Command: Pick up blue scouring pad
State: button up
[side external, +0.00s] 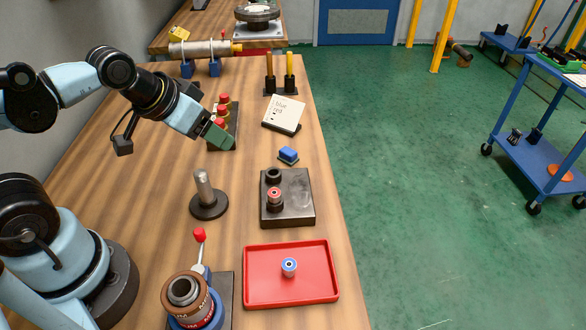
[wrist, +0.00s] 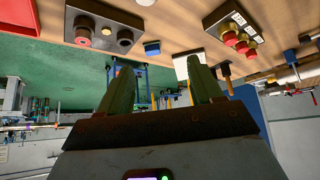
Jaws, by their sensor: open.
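The blue scouring pad (side external: 288,154) is a small blue block with a darker layer underneath. It lies on the wooden table near its right edge, between the black block and the white card. In the wrist view the pad (wrist: 152,48) shows small near the top, beyond the gap between the fingers. My gripper (side external: 220,134) is above the table, to the left of the pad and apart from it. In the wrist view its two green fingers (wrist: 160,72) are spread with nothing between them.
The dark block (side external: 298,208) with two round pieces stands just in front of the pad. The white card (side external: 284,114) on its stand is behind it. A button box (side external: 232,142) is near my gripper. A post (side external: 204,190) and a red tray (side external: 262,285) are closer.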

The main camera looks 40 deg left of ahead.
jog(key=shift+o, duration=0.8)
jog(key=w+d+r+g, duration=0.1)
jog(key=w+r+g, duration=0.25)
jog(key=w, duration=0.45)
jog(key=g, duration=0.4)
send_near(290, 149)
notch_tip(290, 149, down, 9)
jog(key=shift+s+r, duration=0.1)
jog(key=shift+s, duration=0.05)
jog(key=c, duration=1.2)
